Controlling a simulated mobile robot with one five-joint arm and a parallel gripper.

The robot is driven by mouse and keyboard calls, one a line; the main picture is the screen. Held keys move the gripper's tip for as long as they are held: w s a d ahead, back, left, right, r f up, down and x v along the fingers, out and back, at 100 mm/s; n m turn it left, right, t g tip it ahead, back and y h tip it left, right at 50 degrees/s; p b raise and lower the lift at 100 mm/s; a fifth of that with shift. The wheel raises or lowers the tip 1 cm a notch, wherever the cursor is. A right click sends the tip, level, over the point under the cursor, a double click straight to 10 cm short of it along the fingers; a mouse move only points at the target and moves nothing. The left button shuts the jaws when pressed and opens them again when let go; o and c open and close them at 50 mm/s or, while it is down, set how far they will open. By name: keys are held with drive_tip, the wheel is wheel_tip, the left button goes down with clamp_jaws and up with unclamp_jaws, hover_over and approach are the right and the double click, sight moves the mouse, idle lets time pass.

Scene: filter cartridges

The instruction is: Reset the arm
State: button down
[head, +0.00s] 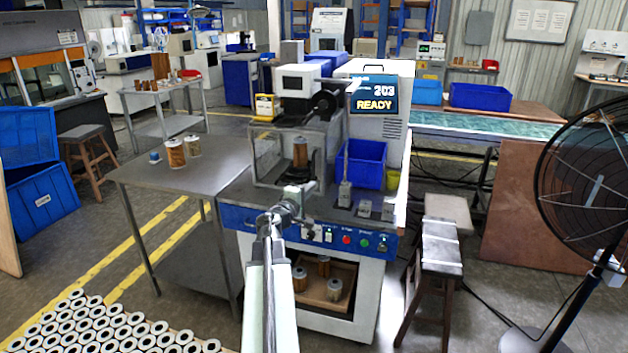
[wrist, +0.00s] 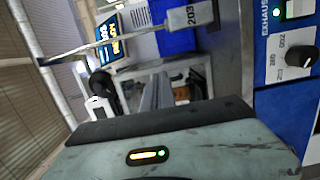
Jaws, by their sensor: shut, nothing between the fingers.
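My arm rises from the bottom middle of the head view, and my gripper (head: 296,193) is in front of the test machine (head: 384,118), near its blue control panel (head: 350,241). In the wrist view my gripper (wrist: 156,92) is shut and empty, its fingers together and pointing toward the machine. A filter cartridge (head: 300,153) stands upright inside the machine's clear-sided chamber. The machine's screen (head: 374,96) reads 203 READY. The wrist view also shows the tilted screen (wrist: 108,38), a 203 tag (wrist: 190,15) and a selector knob (wrist: 299,57).
A steel table (head: 150,172) at left holds cartridges (head: 176,153) and a blue cap. A blue bin (head: 362,164) sits on the machine's right. Below is an open shelf with several cartridges. A stool (head: 441,246) and a fan (head: 598,185) stand right.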

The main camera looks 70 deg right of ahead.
drive_tip(key=shift+a, duration=1.05)
drive_tip(key=shift+w, duration=0.15)
